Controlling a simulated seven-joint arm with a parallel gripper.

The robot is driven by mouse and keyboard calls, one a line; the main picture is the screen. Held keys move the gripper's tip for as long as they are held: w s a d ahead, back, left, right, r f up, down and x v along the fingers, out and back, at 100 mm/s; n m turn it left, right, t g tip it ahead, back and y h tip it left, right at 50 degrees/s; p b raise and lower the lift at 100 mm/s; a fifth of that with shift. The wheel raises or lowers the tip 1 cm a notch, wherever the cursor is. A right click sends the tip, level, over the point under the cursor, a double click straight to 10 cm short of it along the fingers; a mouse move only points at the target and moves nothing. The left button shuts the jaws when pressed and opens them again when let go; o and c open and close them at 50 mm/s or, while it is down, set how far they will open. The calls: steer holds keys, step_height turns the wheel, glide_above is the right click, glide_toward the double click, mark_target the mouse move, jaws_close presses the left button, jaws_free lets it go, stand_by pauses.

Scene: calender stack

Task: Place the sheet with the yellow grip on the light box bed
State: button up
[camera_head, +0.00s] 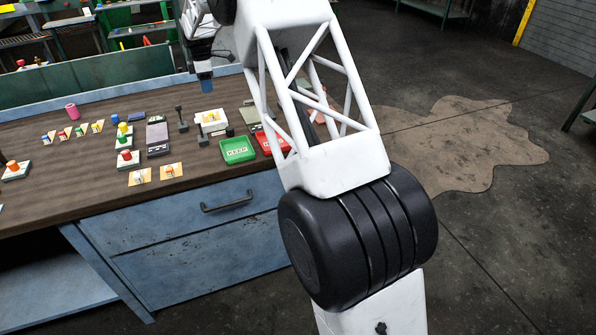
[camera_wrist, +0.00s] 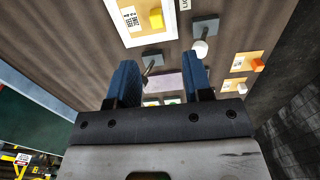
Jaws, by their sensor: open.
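My gripper (camera_head: 205,76) hangs above the back of the workbench in the head view. In the wrist view its two blue fingers (camera_wrist: 158,62) stand apart with nothing held between them. A white-framed flat box (camera_wrist: 170,33), which looks like the light box, lies beyond the fingertips. A sheet with a yellow block grip (camera_wrist: 155,18) and a printed label lies within its frame; whether it sits fully flat I cannot tell. In the head view this white box (camera_head: 211,128) with the yellow grip stands right of the grey device, below my gripper and apart from it.
A green tray (camera_head: 237,150) and a red tray (camera_head: 284,141) are at the bench's right, partly behind my arm. A grey device (camera_head: 157,135), knobbed blocks (camera_head: 127,158) and orange plates (camera_head: 139,178) stand nearby. Small coloured-grip pieces (camera_head: 64,135) line the left. The bench's front strip is clear.

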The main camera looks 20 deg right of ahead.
steer(key=s+d+r+m, duration=0.25)
steer(key=s+r, duration=0.25)
steer(key=s, duration=0.5)
steer(key=s+d+r+m+t, duration=0.1)
steer(key=s+r+m, duration=0.3)
steer(key=s, duration=0.7)
steer(key=s+d+r+m, duration=0.2)
steer(key=s+r, duration=0.4)
steer(key=s, duration=0.4)
steer(key=s+d+f+m, duration=0.1)
steer(key=s+f+m, duration=0.1)
steer(key=s, duration=1)
steer(key=s+d+f+m+t, duration=0.1)
steer(key=s+m, duration=0.3)
steer(key=s, duration=0.9)
steer(key=s+d+f+m, duration=0.1)
steer(key=s+f+m, duration=0.2)
steer(key=s, duration=1)
steer(key=shift+s+d+f+t, duration=0.15)
steer(key=shift+s+f+t, duration=0.05)
steer(key=shift+f+t, duration=0.15)
steer(key=shift+m, duration=0.25)
